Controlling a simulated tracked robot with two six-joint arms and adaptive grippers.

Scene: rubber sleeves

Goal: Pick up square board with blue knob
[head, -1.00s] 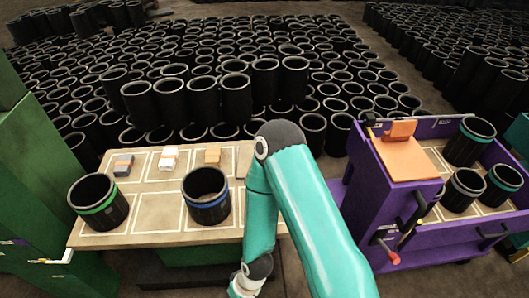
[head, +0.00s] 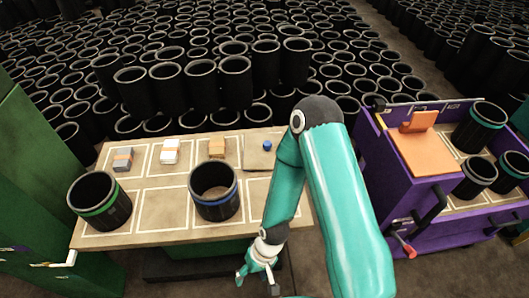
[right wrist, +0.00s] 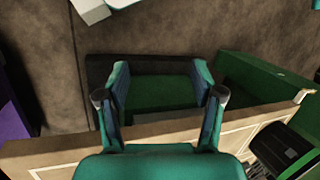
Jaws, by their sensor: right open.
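The square board (head: 259,161) lies at the back right of the wooden table (head: 160,211), with its small blue knob (head: 267,145) standing on top. My right arm's links cover part of the board's right side. My right gripper (head: 257,282) hangs low in front of the table's front edge, well away from the board. The right wrist view shows its two fingers (right wrist: 161,96) spread apart with nothing between them. The board is not visible in that view. My left gripper is not in view.
A purple cart (head: 395,217) with more sleeves stands at the right. Many black sleeves fill the floor behind.

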